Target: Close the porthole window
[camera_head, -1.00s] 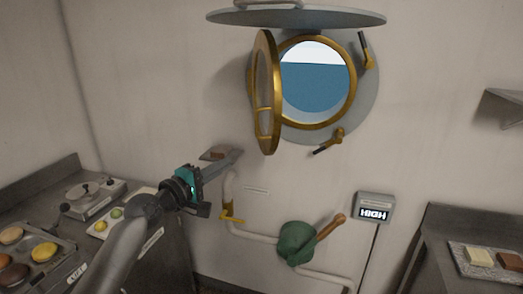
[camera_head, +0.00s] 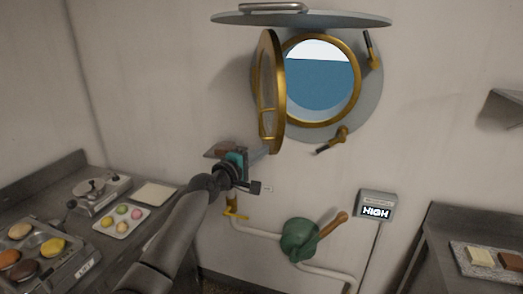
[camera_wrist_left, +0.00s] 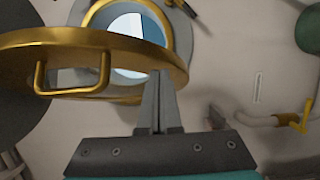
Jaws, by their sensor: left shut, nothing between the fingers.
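The porthole window (camera_head: 271,92) is a brass-rimmed round glass pane, swung open on the left side of the porthole opening (camera_head: 320,80). Blue sea and pale sky show through the opening. My left gripper (camera_head: 268,151) is shut and empty, just below the lower edge of the open window. In the left wrist view the shut fingers (camera_wrist_left: 159,95) point up close to the window's brass rim (camera_wrist_left: 120,44). A brass handle (camera_wrist_left: 72,88) sticks out from the window on the left there. I cannot tell whether fingers and rim touch. My right gripper is not in view.
A round grey cover (camera_head: 300,19) juts out above the porthole. Two brass latches with dark grips (camera_head: 334,140) sit on its frame. Below are a pipe with a green valve (camera_head: 298,240) and a HIGH display (camera_head: 376,205). Counters stand at both sides.

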